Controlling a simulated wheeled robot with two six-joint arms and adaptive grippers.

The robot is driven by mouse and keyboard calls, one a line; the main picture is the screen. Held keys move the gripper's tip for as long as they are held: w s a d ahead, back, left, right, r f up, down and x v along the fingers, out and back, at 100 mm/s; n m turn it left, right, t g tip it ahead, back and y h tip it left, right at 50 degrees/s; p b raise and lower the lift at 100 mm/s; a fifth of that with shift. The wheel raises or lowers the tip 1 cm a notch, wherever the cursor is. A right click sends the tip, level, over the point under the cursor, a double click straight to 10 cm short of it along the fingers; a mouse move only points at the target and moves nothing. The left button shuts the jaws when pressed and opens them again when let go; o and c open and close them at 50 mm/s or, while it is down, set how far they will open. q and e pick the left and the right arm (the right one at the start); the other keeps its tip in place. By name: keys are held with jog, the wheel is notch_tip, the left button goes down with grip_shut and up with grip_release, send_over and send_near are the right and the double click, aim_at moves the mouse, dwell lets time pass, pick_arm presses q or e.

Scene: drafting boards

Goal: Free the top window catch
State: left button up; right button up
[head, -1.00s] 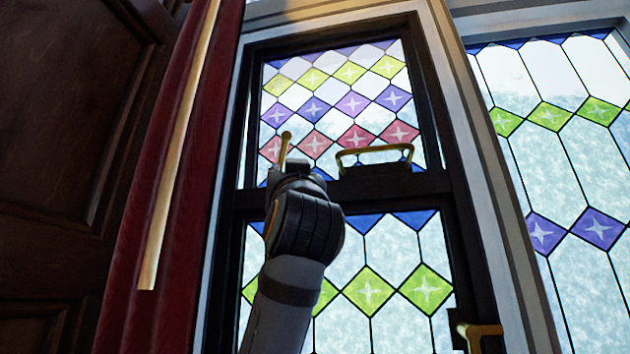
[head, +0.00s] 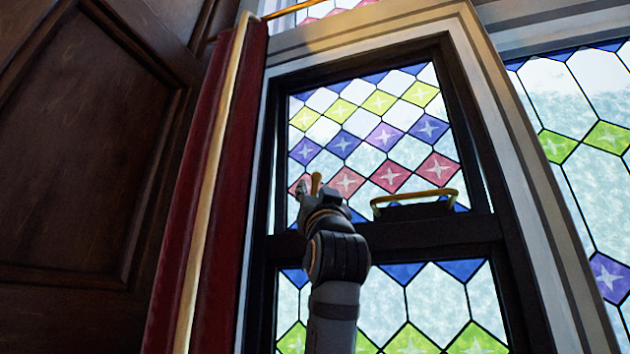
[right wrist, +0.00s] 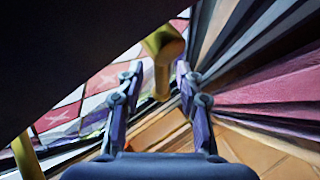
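The top window catch (head: 316,183) is a small brass lever at the lower left of the upper sash. It also shows in the right wrist view (right wrist: 164,60), a rounded brass head with a stem hanging between my fingertips. My right gripper (right wrist: 160,72) is open, with one finger on each side of the stem and gaps visible. In the head view the right gripper (head: 309,190) is at the catch, and my wrist hides the catch's base. My left gripper is not in view.
A brass pull handle (head: 415,195) is fixed right of the catch on the dark sash rail (head: 430,232). A red curtain (head: 228,190) hangs close on the left, beside dark wood panelling (head: 80,150). Stained glass (head: 385,135) lies behind.

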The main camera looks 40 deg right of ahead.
jog(key=shift+w+a, duration=0.1)
jog(key=shift+a, duration=0.2)
jog(key=shift+d, duration=0.35)
jog(key=c, duration=0.4)
grip_shut()
